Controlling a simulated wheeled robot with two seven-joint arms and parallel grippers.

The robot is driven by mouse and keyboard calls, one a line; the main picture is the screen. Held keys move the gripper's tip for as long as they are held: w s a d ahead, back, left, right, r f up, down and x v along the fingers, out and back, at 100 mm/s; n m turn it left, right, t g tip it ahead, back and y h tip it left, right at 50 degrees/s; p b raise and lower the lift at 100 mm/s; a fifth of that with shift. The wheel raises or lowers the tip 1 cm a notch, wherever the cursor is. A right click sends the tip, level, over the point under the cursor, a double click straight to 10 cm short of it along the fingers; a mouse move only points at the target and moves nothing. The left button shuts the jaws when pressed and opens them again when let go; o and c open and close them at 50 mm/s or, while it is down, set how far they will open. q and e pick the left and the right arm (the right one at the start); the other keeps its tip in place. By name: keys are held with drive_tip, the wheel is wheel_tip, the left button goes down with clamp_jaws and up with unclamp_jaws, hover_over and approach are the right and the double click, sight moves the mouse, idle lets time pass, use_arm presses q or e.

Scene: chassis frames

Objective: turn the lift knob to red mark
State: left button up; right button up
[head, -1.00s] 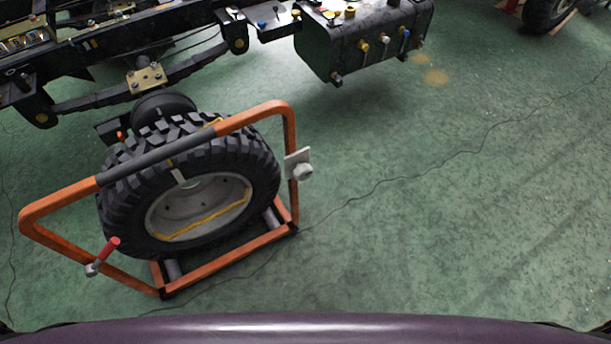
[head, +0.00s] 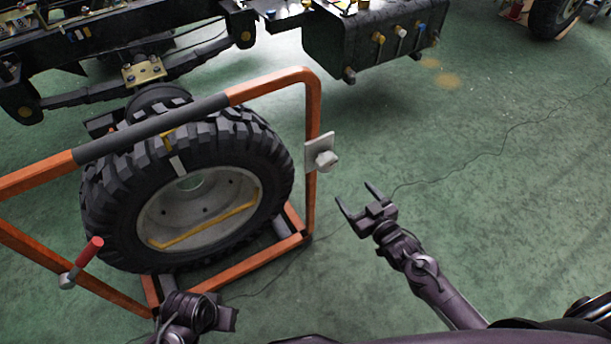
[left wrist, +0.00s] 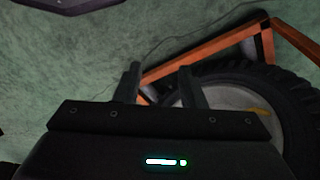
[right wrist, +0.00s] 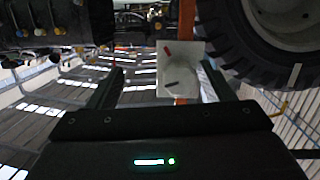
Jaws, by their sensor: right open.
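The lift knob (head: 326,160) is a pale knob on a light plate (head: 312,152) on the right upright of the orange wheel-lift frame (head: 313,110). In the right wrist view the plate (right wrist: 190,49) shows a red mark (right wrist: 167,51) and a dark stroke; the knob's angle is hard to tell. My right gripper (head: 353,192) is open and empty, to the right of and below the knob, apart from it. My left gripper (head: 218,314) is low at the frame's front bottom corner. Its fingers (left wrist: 160,70) are apart with nothing between them in the left wrist view.
A large tyre (head: 110,215) sits inside the frame. A crank with a red handle (head: 89,251) is on the left side. The truck chassis (head: 130,40) and a dark tank (head: 365,45) are behind.

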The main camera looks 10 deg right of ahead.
sight(330, 165)
use_arm(q)
drive_tip(key=r, duration=0.1)
drive_tip(key=r+b, duration=0.1)
drive_tip(key=r+t+b, duration=0.1)
drive_tip(key=shift+w+d+h, duration=0.2)
drive_tip(key=shift+w+h, duration=0.1)
use_arm(e)
drive_tip(key=w+a+r, duration=0.1)
drive_tip(key=w+a, duration=0.1)
drive_tip(key=w, duration=0.1)
drive_tip(key=w+a+r+y, duration=0.1)
drive_tip(key=w+a+r, duration=0.1)
drive_tip(key=w, duration=0.1)
drive_tip(key=w+a+r+n+t+y, duration=0.1)
drive_tip(key=w+a, duration=0.1)
drive_tip(key=w, duration=0.1)
drive_tip(key=shift+a+r, duration=0.15)
drive_tip(key=shift+r, duration=0.15)
drive_tip(key=shift+c, duration=0.3)
drive_tip(key=c, duration=0.9)
use_arm(q)
drive_tip(key=shift+r, duration=0.1)
drive_tip(key=shift+r, duration=0.1)
